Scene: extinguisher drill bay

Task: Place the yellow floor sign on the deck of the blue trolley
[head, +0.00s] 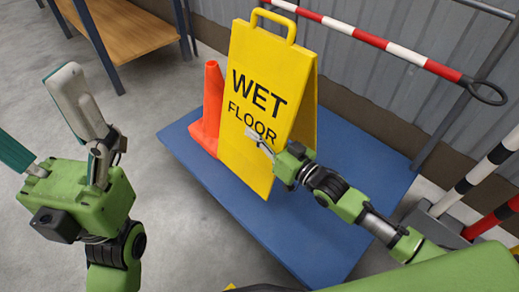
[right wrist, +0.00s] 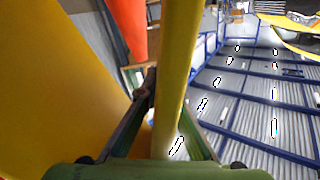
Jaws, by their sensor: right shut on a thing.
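The yellow floor sign (head: 252,75), lettered WET FLOOR, is upright with its two panels spread, over the deck of the blue trolley (head: 350,200) in the head view. I cannot tell whether its lower edges touch the deck. My right gripper (head: 260,142) is at the sign's lower right side, shut on a yellow panel edge. In the right wrist view, a yellow panel (right wrist: 176,70) runs between the fingers, with the other panel (right wrist: 60,90) at the left. My left gripper (head: 34,108) is open and empty at the left, away from the sign.
An orange cone (head: 211,105) stands on the deck, left of the sign. A red-and-white striped bar (head: 370,38) is behind, with striped posts (head: 480,172) at the right. A wooden-topped bench (head: 130,30) is at the back left. Deck is bare right of the sign.

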